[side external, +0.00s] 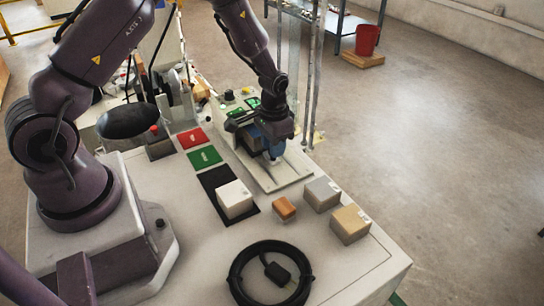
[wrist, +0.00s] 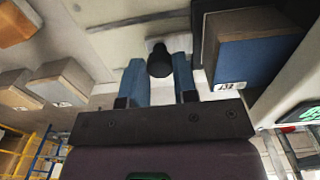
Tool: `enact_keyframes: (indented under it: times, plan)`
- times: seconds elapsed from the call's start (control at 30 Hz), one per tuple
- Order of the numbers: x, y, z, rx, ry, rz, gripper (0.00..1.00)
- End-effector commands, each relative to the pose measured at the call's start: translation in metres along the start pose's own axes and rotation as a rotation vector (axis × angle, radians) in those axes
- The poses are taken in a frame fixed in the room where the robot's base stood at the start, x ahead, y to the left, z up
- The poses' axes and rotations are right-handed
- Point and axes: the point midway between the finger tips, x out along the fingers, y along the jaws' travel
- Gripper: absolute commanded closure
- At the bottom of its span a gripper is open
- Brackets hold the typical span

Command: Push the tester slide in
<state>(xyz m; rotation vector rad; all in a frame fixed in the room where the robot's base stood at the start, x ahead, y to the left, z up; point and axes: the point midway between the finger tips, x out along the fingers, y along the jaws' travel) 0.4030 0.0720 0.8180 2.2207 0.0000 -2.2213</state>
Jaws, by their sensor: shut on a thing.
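The tester (side external: 282,180) is a pale plate with a small green screen at its far end. In the wrist view, a black knob (wrist: 160,60) on the slide sits between the two blue fingers of my gripper (wrist: 159,78). My gripper is shut on this knob. In the side view my gripper (side external: 273,155) is low over the tester and hides most of the slide and knob.
A white block (side external: 235,201) lies on a black mat; orange (side external: 285,208), grey (side external: 322,193) and tan (side external: 350,226) blocks stand nearby. A coiled black cable (side external: 240,278) lies in front. Red (side external: 192,138) and green (side external: 205,157) mats lie left of the tester.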

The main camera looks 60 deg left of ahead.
Motion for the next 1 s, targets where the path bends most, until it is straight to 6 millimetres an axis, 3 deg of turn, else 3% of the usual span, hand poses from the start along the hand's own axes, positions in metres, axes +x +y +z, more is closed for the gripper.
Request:
enact_keyframes:
  times: [0.47,1.0]
  plan:
    - [-0.001,-0.005,0.0,-0.001,-0.001,-0.001,0.9]
    - [-0.001,-0.031,0.0,-0.002,-0.001,-0.001,0.9]
